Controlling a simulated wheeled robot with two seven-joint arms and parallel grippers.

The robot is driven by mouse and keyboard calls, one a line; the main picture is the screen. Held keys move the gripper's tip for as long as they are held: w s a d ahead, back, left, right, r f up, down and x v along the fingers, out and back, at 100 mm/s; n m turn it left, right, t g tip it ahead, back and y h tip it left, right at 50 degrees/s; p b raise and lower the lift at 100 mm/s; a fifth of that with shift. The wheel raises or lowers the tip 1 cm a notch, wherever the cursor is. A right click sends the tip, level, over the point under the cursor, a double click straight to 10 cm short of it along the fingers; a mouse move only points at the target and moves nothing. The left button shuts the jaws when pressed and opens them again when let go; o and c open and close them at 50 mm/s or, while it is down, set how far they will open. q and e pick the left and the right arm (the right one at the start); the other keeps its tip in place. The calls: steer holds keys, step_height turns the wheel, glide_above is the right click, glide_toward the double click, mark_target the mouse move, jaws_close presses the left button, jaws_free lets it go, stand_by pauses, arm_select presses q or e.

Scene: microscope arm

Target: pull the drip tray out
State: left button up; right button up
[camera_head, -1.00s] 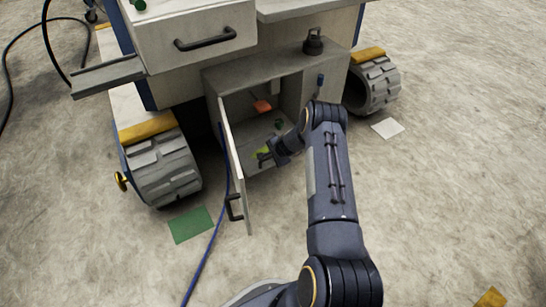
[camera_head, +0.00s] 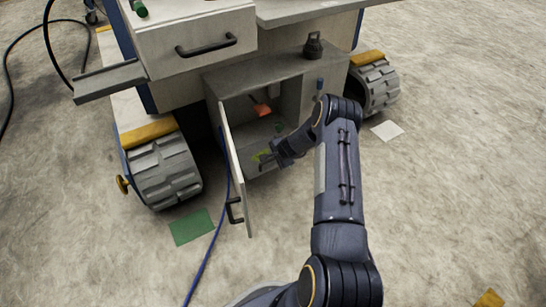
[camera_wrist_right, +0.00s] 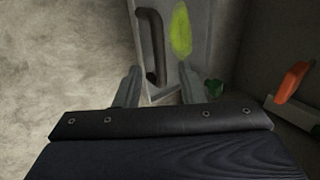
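A grey tray-like panel with a yellow-green stain (camera_wrist_right: 181,30) and a black bar handle (camera_wrist_right: 152,45) at its edge shows in the right wrist view; I take it as the drip tray. In the head view the stain (camera_head: 260,156) lies low in the front of the open cabinet (camera_head: 296,98), partly hidden by my gripper. My right gripper (camera_head: 264,163) is at the cabinet's lower front opening. Its fingers (camera_wrist_right: 158,86) are open and apart, with the handle ahead between them and nothing held. My left gripper is not in view.
The cabinet door (camera_head: 237,180) hangs open left of my gripper, with a blue cable (camera_head: 212,240) alongside. An orange object (camera_head: 261,109) and a small green one (camera_head: 280,127) are inside. A drawer (camera_head: 195,50) juts out above. Floor at right is mostly clear.

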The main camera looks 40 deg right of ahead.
steer(key=p+v, duration=0.1)
steer(key=v, duration=0.3)
stand_by(0.4)
